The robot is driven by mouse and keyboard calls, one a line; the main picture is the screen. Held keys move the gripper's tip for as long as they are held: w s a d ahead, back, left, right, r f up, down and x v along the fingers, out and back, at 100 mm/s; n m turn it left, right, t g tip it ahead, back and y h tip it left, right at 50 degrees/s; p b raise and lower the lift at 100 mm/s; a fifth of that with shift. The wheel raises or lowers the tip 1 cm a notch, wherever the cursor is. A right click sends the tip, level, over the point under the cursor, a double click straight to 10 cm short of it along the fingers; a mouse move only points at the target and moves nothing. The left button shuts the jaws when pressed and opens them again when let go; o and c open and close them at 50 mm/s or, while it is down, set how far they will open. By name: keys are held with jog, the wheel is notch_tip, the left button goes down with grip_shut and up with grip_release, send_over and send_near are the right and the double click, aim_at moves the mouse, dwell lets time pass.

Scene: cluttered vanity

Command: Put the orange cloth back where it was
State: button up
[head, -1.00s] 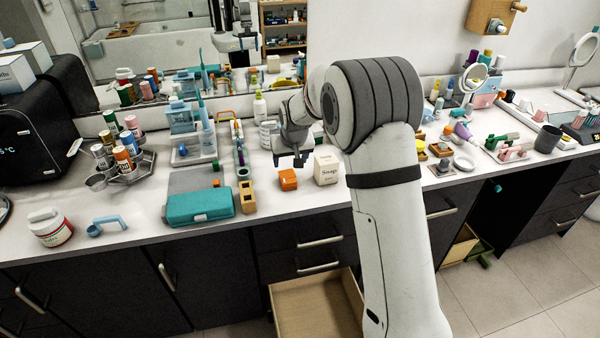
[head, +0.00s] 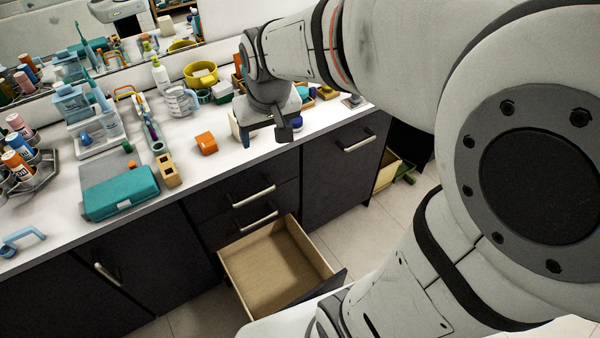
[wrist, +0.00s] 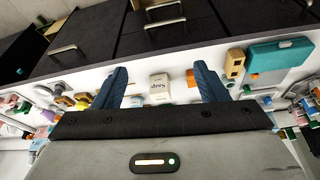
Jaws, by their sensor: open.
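A small orange block-shaped thing (head: 206,143), which looks like the folded orange cloth, lies on the white counter near its front edge. It also shows in the wrist view (wrist: 191,78), beside the right finger. My gripper (head: 265,135) is open, above the counter to the right of the orange thing and apart from it. In the wrist view my gripper's two blue fingers (wrist: 159,72) are spread, with a white soap box (wrist: 160,87) showing between them. In the head view the box (head: 234,126) is partly hidden by my gripper.
An open wooden drawer (head: 275,270), empty where visible, juts out below the counter. A teal case (head: 120,192) and a wooden block with holes (head: 168,172) stand left of the orange thing. A glass jar (head: 181,101) and a yellow bowl (head: 201,74) stand behind.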

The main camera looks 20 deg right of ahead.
jog(key=s+d+f, duration=0.1)
jog(key=s+d, duration=0.1)
jog(key=s, duration=1.1)
jog(key=shift+d+f+m, duration=0.15)
jog(key=shift+d+m, duration=0.1)
jog(key=shift+m, duration=0.15)
